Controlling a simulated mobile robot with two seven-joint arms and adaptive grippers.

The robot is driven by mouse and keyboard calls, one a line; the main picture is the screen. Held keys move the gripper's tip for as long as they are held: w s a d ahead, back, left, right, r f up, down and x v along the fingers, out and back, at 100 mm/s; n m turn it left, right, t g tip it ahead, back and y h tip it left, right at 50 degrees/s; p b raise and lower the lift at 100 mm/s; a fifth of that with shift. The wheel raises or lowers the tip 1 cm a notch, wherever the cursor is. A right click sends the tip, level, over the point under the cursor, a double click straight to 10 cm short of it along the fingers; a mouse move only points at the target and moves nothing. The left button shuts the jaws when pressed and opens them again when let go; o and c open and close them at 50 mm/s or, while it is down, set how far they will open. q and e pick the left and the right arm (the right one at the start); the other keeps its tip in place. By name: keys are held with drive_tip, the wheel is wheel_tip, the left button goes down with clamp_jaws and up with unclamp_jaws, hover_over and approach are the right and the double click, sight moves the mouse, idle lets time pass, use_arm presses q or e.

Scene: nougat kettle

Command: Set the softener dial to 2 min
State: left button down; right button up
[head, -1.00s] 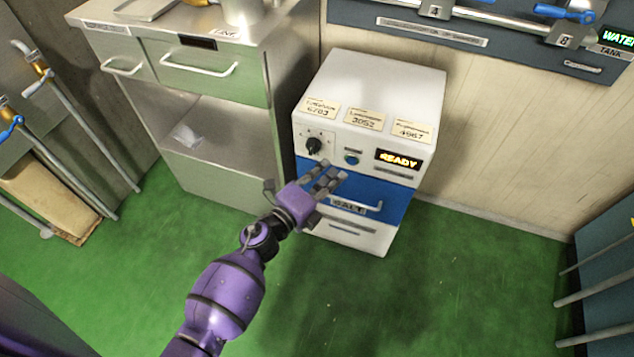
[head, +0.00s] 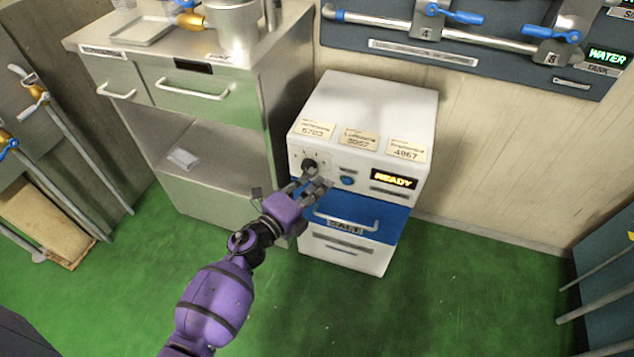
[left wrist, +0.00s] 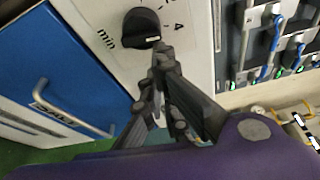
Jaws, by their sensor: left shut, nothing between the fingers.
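The softener (head: 365,110) is a white box with a blue drawer and a lit READY display (head: 393,179). Its black dial (head: 309,165) is at the upper left of the front panel. In the left wrist view the dial (left wrist: 141,25) shows large, with "min" and a "4" printed near it and a pale mark at its lower edge. The 2 mark cannot be made out. My left gripper (head: 318,180) is shut and empty in front of the panel. Its fingertips (left wrist: 160,52) are just below the dial; whether they touch it I cannot tell. My right gripper is out of view.
A blue button (head: 347,181) sits right of the dial. The SALT drawer handle (head: 345,220) sticks out below. A steel cabinet (head: 225,110) stands close on the left. Pipes with blue valves (head: 455,16) are on the back wall. Green floor (head: 440,290) is free in front.

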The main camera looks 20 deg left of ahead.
use_arm(q)
drive_tip(key=shift+a, duration=0.2)
drive_tip(key=shift+a+r+n+t+b, duration=0.15)
drive_tip(key=shift+r+n+t+b, duration=0.15)
drive_tip(key=shift+n, duration=0.65)
drive_tip(key=shift+a+r+n+t+b, duration=0.2)
drive_tip(key=shift+n+t+b, duration=0.1)
drive_tip(key=shift+n, duration=0.6)
drive_tip(key=shift+a+r+n+t+b, duration=0.2)
drive_tip(key=shift+n+t+b, duration=0.1)
drive_tip(key=shift+n, duration=0.65)
drive_tip(key=shift+r, duration=0.15)
